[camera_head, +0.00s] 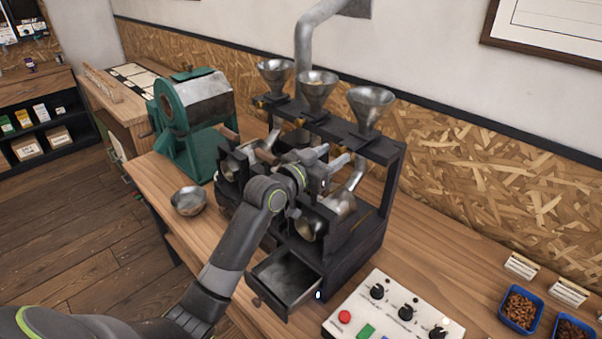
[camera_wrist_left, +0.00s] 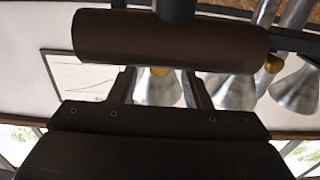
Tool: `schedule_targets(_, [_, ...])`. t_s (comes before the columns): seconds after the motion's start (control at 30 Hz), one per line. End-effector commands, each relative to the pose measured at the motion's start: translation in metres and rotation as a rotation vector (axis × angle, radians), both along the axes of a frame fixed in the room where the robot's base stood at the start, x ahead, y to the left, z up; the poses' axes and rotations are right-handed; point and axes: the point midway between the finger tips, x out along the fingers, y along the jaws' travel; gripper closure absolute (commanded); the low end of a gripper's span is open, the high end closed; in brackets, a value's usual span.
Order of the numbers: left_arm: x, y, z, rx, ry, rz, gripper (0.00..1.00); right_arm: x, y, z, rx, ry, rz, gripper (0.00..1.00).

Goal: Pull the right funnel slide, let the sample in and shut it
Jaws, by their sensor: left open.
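The right funnel (camera_head: 370,110) is a metal cone on the black rack of the sample roaster, right of the middle funnel (camera_head: 316,90) and left funnel (camera_head: 275,76). I cannot clearly make out its slide behind my gripper. Brass knobs show in the left wrist view, one knob (camera_wrist_left: 273,65) near the funnels at the right. My left gripper (camera_head: 332,160) is open and seems empty, in front of the roaster below the right and middle funnels. A brown cylinder (camera_wrist_left: 170,40) crosses the wrist view close to the fingers; I cannot tell whether they touch. My right gripper is out of view.
A drawer (camera_head: 285,277) stands open at the roaster's lower front. A control panel (camera_head: 390,312) lies to its right, with blue bean trays (camera_head: 521,308) beyond. A metal bowl (camera_head: 188,201) and a green machine (camera_head: 190,120) stand left. Bare bench shows between panel and trays.

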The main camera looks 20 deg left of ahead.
Motion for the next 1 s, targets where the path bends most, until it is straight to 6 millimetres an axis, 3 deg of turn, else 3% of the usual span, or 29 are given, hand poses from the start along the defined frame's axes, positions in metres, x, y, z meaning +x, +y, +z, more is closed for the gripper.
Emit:
schedule_targets(0.7, [-0.126,0.046,-0.003,0.007,0.002,0.000,0.56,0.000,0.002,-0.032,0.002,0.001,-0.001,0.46])
schedule_targets(1.0, [-0.152,0.055,-0.001,0.003,0.001,0.001,0.56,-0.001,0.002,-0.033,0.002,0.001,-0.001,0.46])
